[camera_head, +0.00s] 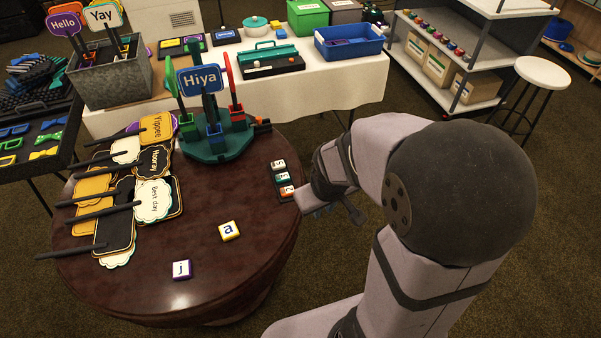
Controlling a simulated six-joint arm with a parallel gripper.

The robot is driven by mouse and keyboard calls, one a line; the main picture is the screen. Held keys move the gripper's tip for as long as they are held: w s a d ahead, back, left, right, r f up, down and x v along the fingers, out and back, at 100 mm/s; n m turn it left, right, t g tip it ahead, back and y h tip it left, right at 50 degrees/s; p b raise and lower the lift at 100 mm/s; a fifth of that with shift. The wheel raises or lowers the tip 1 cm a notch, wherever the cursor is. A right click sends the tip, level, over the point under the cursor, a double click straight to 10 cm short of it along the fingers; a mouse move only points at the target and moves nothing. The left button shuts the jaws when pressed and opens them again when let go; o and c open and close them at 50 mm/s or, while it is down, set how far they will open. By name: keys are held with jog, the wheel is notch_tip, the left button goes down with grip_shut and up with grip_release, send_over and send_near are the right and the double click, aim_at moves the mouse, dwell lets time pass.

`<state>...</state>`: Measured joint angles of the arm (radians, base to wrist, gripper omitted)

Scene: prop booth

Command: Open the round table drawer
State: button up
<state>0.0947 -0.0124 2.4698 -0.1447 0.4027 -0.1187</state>
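The round table (190,225) is dark, glossy reddish-brown wood and fills the left and middle of the head view. I cannot make out a drawer front or handle; the table's side is mostly hidden below its top. My gripper (324,209) is at the table's right edge, just right of the small lettered tiles.
On the table are a dark tile rack (284,181), loose tiles "a" (229,231) and "j" (181,270), several paddle signs (153,199) and a green stand (222,146) with a "Hiya" sign. A white stool (543,73) and shelf stand right. Carpet is clear at lower right.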

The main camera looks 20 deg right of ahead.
jog(key=w+d+f+n+t+y+b, duration=0.1)
jog(key=w+d+f+n+t+b, duration=0.25)
jog(key=w+b, duration=0.35)
jog(key=w+d+f+n+t+b, duration=0.35)
jog(key=w+f+b, duration=0.2)
jog(key=w, duration=0.35)
jog(key=w+d+f+n+t+y+b, duration=0.1)
jog(key=w+d+f+n+t+b, duration=0.1)
jog(key=w+d+f+t+b, duration=0.4)
jog(key=w+a+f+n+t+y+b, duration=0.1)
jog(key=a+f+n+t+y+b, duration=0.15)
jog(key=f+b, duration=0.5)
jog(key=w+a+f+n+t+y+b, duration=0.1)
jog(key=a+f+n+y+b, duration=0.2)
jog(key=f+b, duration=0.4)
jog(key=shift+m+g+y, duration=0.25)
jog(key=shift+d+r+b+x, duration=0.15)
jog(key=shift+b+x, duration=0.25)
jog(key=shift+x, duration=0.8)
jog(key=shift+d+r+b+x, duration=0.1)
jog(key=shift+r+b+x, duration=0.3)
jog(key=shift+x, duration=0.8)
jog(key=shift+d+r+b+x, duration=0.1)
jog(key=shift+b+x, duration=0.35)
jog(key=shift+x, duration=0.7)
grip_shut()
